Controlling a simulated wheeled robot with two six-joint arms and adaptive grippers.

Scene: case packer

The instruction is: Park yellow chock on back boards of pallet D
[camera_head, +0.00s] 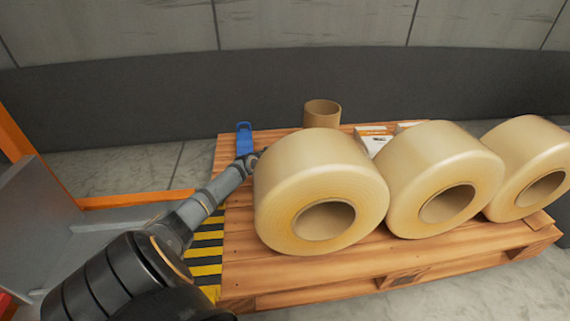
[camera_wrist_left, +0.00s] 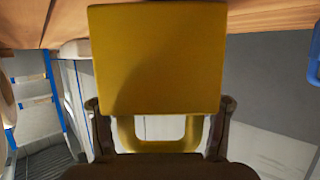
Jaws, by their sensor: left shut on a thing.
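In the left wrist view the yellow chock (camera_wrist_left: 155,60) fills the upper middle, a broad block with a looped handle below it. My left gripper (camera_wrist_left: 160,125) is shut on the handle, one finger at each side. In the head view my left gripper (camera_head: 255,160) reaches in over the left end of the wooden pallet (camera_head: 300,285), beside and partly behind the nearest roll. The chock is hidden there behind that roll. The pallet's boards (camera_wrist_left: 270,15) show along the top of the left wrist view. Whether the chock touches them I cannot tell. My right gripper is not in view.
Large tan rolls, the nearest one (camera_head: 285,190) at left, stand in a row on the pallet. Behind them are a blue handled object (camera_head: 244,138), a cardboard tube (camera_head: 322,113) and a white packet (camera_head: 374,144). A yellow-black striped strip (camera_head: 206,252) edges the pallet's left side.

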